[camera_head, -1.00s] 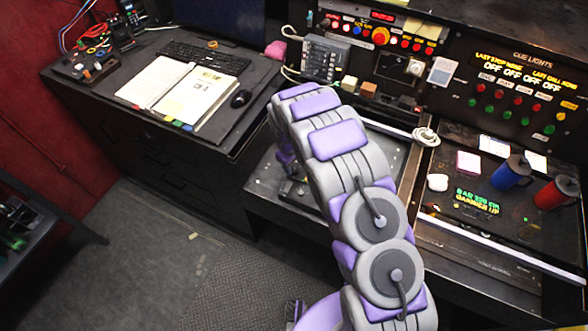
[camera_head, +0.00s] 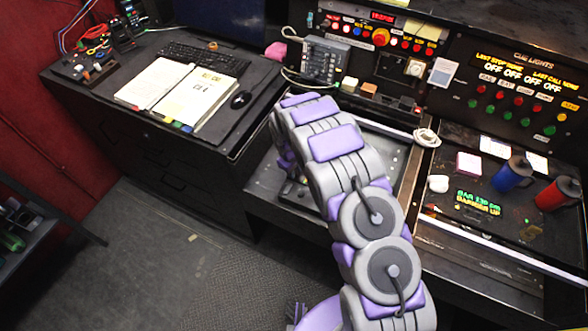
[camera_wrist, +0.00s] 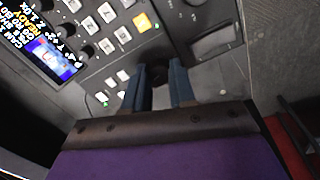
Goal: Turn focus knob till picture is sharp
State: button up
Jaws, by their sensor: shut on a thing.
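In the wrist view, my gripper (camera_wrist: 160,88) has two blue fingers, one on each side of a small dark round knob (camera_wrist: 157,74) on a grey control panel. The fingers are closed on the knob. A small screen (camera_wrist: 45,45) with yellow, white and red text and a coloured picture sits at the panel's upper left; it is tilted and partly cut off. How sharp its picture is, I cannot tell. In the head view, my grey and purple arm reaches down to the console, and the gripper and knob are mostly hidden behind it.
White buttons and an orange one (camera_wrist: 143,22) lie close beside the fingers. In the head view, a desk with an open binder (camera_head: 185,92) and mouse (camera_head: 241,99) stands at left. Blue (camera_head: 511,174) and red (camera_head: 556,192) mugs stand at right. The floor in front is clear.

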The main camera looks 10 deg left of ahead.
grip_shut()
jog(key=shift+m, duration=2.5)
jog(key=o, duration=0.7)
grip_release()
notch_tip(320, 180, up, 17)
jog(key=s+a+p, duration=0.1)
jog(key=p, duration=0.1)
jog(key=shift+s+a+p, duration=0.15)
jog(key=shift+s+p, duration=0.1)
jog(key=shift+p, duration=0.1)
